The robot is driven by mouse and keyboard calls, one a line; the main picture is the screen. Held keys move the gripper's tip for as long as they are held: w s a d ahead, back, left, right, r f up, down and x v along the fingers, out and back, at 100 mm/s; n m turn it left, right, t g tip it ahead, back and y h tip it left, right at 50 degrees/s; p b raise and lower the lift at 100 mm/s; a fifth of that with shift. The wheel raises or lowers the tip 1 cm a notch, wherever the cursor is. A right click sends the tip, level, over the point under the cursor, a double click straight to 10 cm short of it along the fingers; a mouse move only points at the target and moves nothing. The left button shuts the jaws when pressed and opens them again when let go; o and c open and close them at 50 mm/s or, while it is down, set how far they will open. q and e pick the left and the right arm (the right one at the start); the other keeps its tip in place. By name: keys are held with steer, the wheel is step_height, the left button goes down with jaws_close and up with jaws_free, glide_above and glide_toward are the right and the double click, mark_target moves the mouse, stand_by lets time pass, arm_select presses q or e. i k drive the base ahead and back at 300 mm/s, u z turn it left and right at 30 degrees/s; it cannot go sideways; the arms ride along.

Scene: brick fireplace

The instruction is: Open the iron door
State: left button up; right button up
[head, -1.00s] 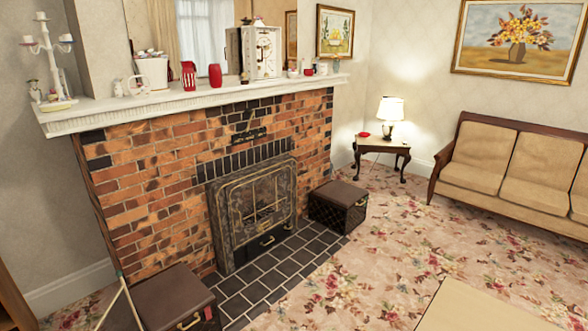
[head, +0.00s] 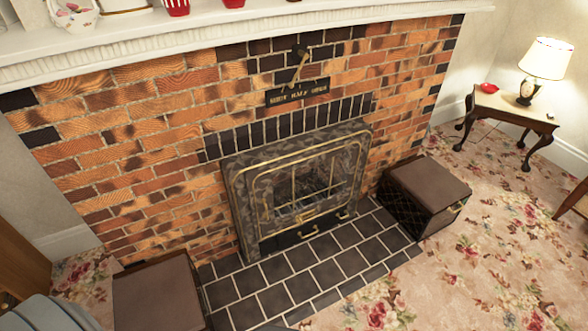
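The iron fireplace front (head: 300,190) is set in the brick wall in the middle of the head view. It has a mottled dark frame with brass trim and a grille. A dark lower panel with a brass handle (head: 308,231) runs along its bottom. The front looks shut. Above it, a small dark plaque (head: 297,92) with lettering is fixed to the bricks, with a brass lever (head: 299,66) over it. The lettering is too small to read surely. Neither of my grippers is in view.
A brown box (head: 160,296) stands at the left of the dark tiled hearth (head: 300,270), and another (head: 428,190) at its right. The white mantel (head: 250,25) runs above. A side table (head: 505,105) with a lamp (head: 543,62) stands right. Floral carpet lies open at the front right.

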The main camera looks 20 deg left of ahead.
mark_target(326, 186)
steer(key=i, duration=2.45)
steer(key=u, duration=2.45)
